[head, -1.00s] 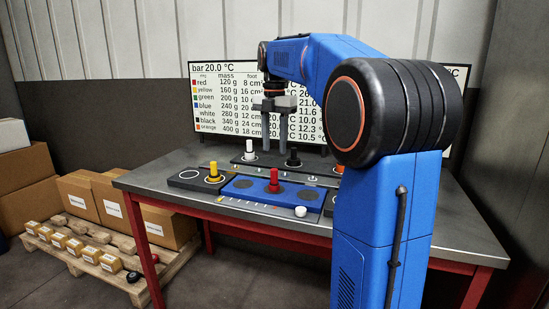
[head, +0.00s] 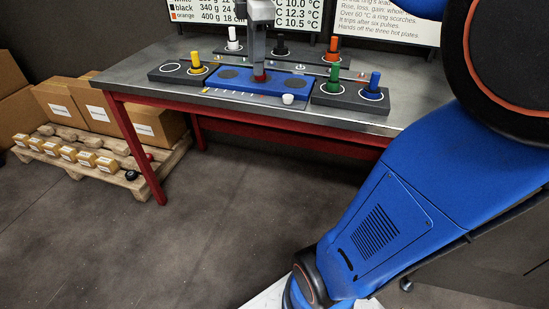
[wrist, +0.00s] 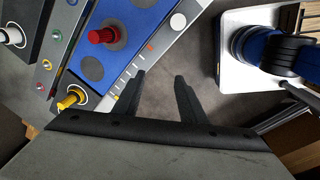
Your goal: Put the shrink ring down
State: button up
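My gripper (head: 259,70) shows in the head view in front of the blue plate block (head: 228,87), covering most of the red peg (head: 260,78). In the wrist view my gripper (wrist: 160,78) is open, with its fingers apart and nothing between them, only floor beyond. The yellow peg (wrist: 70,101) is lower left. I cannot make out a separate shrink ring in either view.
Green (head: 334,78) and blue (head: 374,84) pegs stand on a dark block at right; yellow (head: 195,64), white (head: 233,40) and black (head: 281,45) pegs stand around the blue block. A white knob (head: 288,99) is at its front. The table (head: 130,77) is bare at left. Boxes (head: 155,125) stand on a pallet.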

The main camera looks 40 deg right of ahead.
jog(key=s+a+f+m+t, duration=0.1)
jog(key=s+a+f+m, duration=0.2)
jog(key=s+f+m, duration=0.4)
jog(key=s+a+f+m+t, duration=0.2)
jog(key=s+a+f+m, duration=0.2)
jog(key=s+f+m, duration=0.3)
jog(key=s+f, duration=0.4)
jog(key=f, duration=0.1)
jog(key=shift+s+a, duration=0.2)
jog(key=shift+s, duration=0.15)
